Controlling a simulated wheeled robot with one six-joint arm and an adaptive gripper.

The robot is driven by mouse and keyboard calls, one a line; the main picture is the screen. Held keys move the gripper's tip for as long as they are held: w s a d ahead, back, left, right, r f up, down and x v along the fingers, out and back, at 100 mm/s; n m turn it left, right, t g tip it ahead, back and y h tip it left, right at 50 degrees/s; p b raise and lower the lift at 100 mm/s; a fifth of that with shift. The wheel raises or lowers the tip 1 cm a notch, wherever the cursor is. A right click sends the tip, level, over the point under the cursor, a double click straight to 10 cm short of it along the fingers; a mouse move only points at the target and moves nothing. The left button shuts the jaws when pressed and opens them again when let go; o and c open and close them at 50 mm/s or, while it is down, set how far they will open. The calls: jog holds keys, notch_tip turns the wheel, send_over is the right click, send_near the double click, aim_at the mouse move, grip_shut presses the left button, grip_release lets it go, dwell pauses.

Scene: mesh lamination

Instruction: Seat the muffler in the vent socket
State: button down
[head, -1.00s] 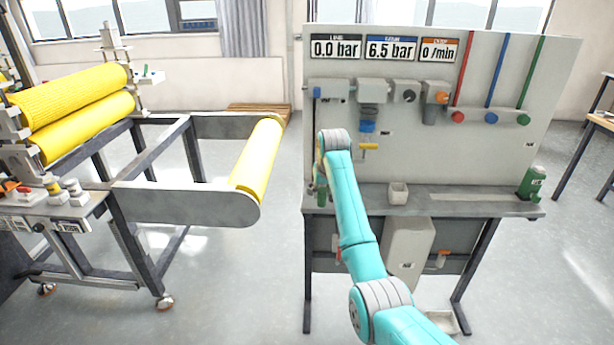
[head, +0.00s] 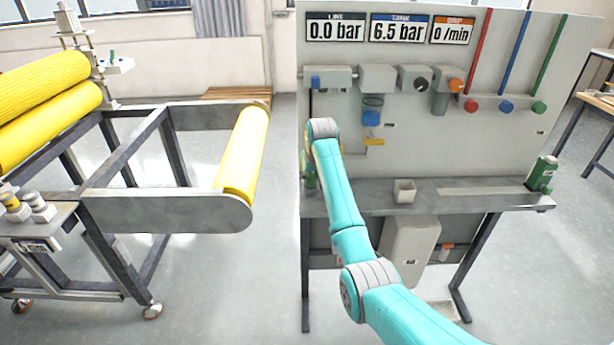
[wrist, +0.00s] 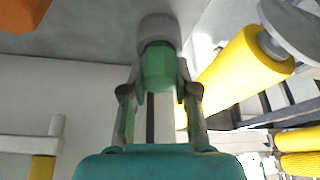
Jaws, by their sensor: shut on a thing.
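My gripper (wrist: 158,90) is shut on a green cylindrical piece, the muffler (wrist: 158,66), in the wrist view. One finger is on each side of it. A grey round collar (wrist: 159,32) lies right at the muffler's far end, against a grey surface. I cannot tell whether this collar is the vent socket or how far the muffler is in it. In the head view a bit of green (head: 309,178) shows at the left end of the bench, beside my arm. My wrist hides most of the gripper there.
The panel (head: 470,150) carries grey units, a blue bowl (head: 371,117) and coloured knobs. A machine with yellow rollers (head: 243,155) stands left, across a floor gap.

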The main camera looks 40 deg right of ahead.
jog(key=shift+f, duration=0.1)
jog(key=c, duration=0.9)
grip_release()
jog(key=v, duration=1.2)
jog(key=shift+s, duration=0.1)
